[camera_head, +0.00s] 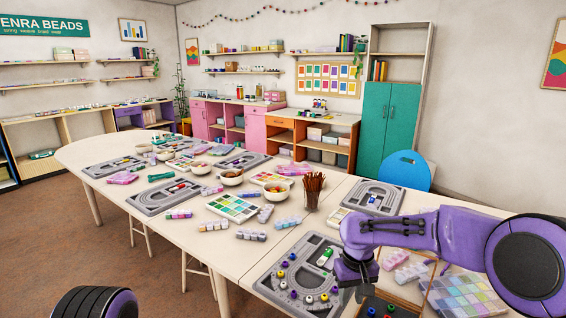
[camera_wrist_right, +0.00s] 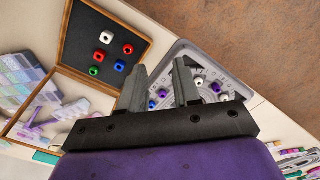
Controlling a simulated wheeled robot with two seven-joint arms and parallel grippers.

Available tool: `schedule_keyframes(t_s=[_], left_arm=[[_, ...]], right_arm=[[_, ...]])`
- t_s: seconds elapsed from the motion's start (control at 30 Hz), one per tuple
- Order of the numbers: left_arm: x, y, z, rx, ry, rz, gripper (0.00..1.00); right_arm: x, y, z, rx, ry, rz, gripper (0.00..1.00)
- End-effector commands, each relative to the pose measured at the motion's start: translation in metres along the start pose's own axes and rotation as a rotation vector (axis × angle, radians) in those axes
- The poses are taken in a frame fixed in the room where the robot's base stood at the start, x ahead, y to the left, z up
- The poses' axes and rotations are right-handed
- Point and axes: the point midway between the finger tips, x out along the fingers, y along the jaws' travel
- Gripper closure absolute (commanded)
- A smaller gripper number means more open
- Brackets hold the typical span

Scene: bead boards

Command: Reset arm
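My right gripper (camera_head: 354,284) hangs over the table's near right part, beside the near grey bead board (camera_head: 268,283). In the wrist view its two fingers (camera_wrist_right: 160,84) stand apart with nothing held between them. The board (camera_wrist_right: 187,50) shows behind the fingers, with purple, white and other beads on it. A wood-framed dark tray (camera_wrist_right: 83,34) with red, green, blue and white beads lies beside the board; my right arm partly covers it in the head view. Only a part of my left arm (camera_head: 95,303) shows at the bottom left; its gripper is out of view.
A clear bead organizer (camera_head: 465,296) lies under my right arm. A cup of brown sticks (camera_head: 312,190), bowls, bead boxes and more boards crowd the long table. A blue chair (camera_head: 406,170) stands behind it. Open floor (camera_head: 60,245) lies to the left.

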Motion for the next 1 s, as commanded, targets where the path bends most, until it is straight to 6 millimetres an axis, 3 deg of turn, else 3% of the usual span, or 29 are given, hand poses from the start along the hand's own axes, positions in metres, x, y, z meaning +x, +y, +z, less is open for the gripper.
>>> schedule_keyframes(t_s=[0.07, 0.37, 0.67, 0.77, 0.87, 1.0], left_arm=[[0.0, 0.0, 0.0, 0.0, 0.0, 0.0, 0.57], [0.0, 0.0, 0.0, 0.0, 0.0, 0.0, 0.57], [0.0, 0.0, 0.0, 0.0, 0.0, 0.0, 0.57], [0.0, 0.0, 0.0, 0.0, 0.0, 0.0, 0.57], [0.0, 0.0, 0.0, 0.0, 0.0, 0.0, 0.57], [0.0, 0.0, 0.0, 0.0, 0.0, 0.0, 0.57]], right_arm=[[0.001, -0.001, 0.0, 0.0, 0.0, -0.001, 0.68], [0.056, -0.014, 0.016, 0.054, 0.011, -0.066, 0.68], [0.145, -0.023, 0.063, 0.188, 0.043, -0.149, 0.68], [0.182, -0.022, 0.092, 0.263, 0.064, -0.166, 0.68], [0.222, -0.018, 0.136, 0.36, 0.094, -0.166, 0.68], [0.269, 0.005, 0.228, 0.533, 0.165, -0.089, 0.68]])
